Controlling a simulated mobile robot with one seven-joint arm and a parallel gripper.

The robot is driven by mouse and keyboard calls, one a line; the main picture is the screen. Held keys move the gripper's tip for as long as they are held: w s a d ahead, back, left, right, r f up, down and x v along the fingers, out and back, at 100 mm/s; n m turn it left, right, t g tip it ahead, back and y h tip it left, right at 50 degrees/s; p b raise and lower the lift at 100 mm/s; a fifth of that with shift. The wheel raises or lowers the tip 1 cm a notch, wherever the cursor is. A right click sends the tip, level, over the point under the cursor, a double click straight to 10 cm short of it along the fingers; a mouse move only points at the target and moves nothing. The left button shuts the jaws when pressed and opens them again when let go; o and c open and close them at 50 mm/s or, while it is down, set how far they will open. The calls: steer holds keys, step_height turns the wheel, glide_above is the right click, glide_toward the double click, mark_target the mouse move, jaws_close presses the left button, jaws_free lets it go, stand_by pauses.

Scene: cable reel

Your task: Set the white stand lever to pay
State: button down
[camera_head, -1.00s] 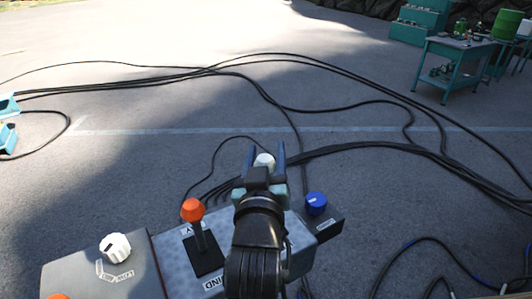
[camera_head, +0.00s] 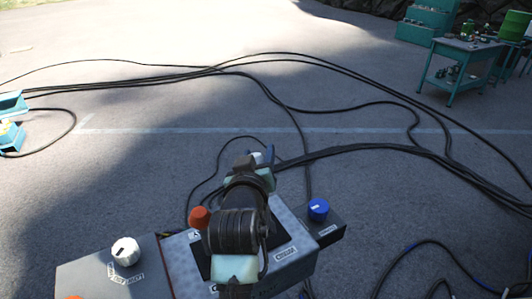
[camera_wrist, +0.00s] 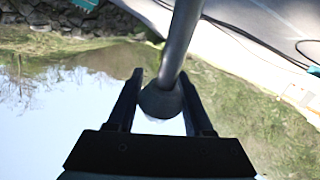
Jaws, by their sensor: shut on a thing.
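The white stand lever's knob (camera_head: 257,157) shows in the head view at the far end of my arm, between the fingers. My gripper (camera_head: 255,158) is shut on this lever, with a blue-grey finger on either side of the knob. In the wrist view, a dark rod (camera_wrist: 183,45) runs down to a dark flared collar (camera_wrist: 161,102) between the fingertips, with a pale patch below it. My arm covers the lever's base and part of the grey control panel (camera_head: 183,268). The label nearest the lever is too small to read, so its setting cannot be told.
A blue knob (camera_head: 318,208) is on a dark box to the right. A white dial (camera_head: 125,250) is at the left. Black cables (camera_head: 390,149) cross the ground beyond.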

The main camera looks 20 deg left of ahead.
steer(key=shift+w+a+f, duration=0.1)
steer(key=shift+a+f, duration=0.1)
steer(key=shift+f, duration=0.35)
steer(key=c, duration=0.6)
jaws_free()
steer(key=shift+f, duration=0.1)
steer(key=shift+c, duration=0.2)
steer(key=o, duration=0.3)
steer(key=shift+o, duration=0.2)
steer(key=shift+r, duration=0.2)
steer(key=shift+r, duration=0.1)
steer(key=b+v, duration=0.4)
steer(key=v, duration=0.9)
steer(key=shift+w+r, duration=0.1)
steer(key=shift+r, duration=0.05)
